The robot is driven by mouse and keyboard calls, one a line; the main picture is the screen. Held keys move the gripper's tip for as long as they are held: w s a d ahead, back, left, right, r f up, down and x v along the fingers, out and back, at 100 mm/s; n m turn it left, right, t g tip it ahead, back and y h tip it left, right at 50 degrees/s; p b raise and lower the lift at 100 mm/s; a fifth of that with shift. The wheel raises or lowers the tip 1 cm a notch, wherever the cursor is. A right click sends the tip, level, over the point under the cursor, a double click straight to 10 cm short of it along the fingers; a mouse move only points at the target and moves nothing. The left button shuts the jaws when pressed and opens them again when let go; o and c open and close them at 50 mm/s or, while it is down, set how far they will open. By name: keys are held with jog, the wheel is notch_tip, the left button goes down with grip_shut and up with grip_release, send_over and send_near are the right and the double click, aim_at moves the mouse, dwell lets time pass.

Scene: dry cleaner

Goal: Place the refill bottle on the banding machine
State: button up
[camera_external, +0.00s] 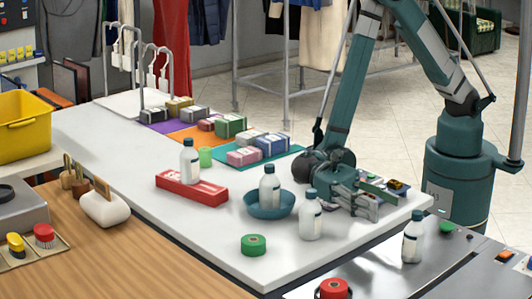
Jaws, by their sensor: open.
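Several alike white bottles with dark blue caps stand upright, and I cannot tell which one is the refill bottle. One bottle (190,162) is on a long red box (207,196), one bottle (269,187) is in a blue bowl (257,213), and one bottle (311,218) is on the white counter. Another bottle (413,240) stands on a grey metal surface (365,262) at the lower right, which may be the banding machine. My gripper (384,203) is open, low over the counter's right end, between the last two bottles. I see nothing held in it.
A green tape roll (253,245) lies near the counter's front edge. A green cup (206,157) and banded stacks (231,126) on coloured mats stand farther back. A red knob (333,289) is on the metal surface. The counter's left part (105,140) is clear.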

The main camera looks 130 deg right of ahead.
jog(key=shift+r, duration=0.15)
jog(key=s+d+r+n+t+h, duration=0.2)
jog(key=s+r+n+h, duration=0.5)
jog(key=s+r+h, duration=0.15)
jog(key=s+d+r+n+t+h, duration=0.1)
jog(key=s+d+r+n+h, duration=0.1)
jog(key=s+d+n+h, duration=0.3)
jog(key=s+d+r+n+t+h, duration=0.2)
jog(key=s+d+n, duration=0.5)
jog(key=s+d, duration=0.4)
jog(key=s+r+h, duration=0.1)
jog(key=s+h, duration=0.1)
jog(key=s, duration=0.3)
jog(key=shift+s+d+n+t+h, duration=0.2)
jog(key=shift+d+n+t+h, duration=0.1)
jog(key=shift+d+n+h, duration=0.1)
dwell(0.5)
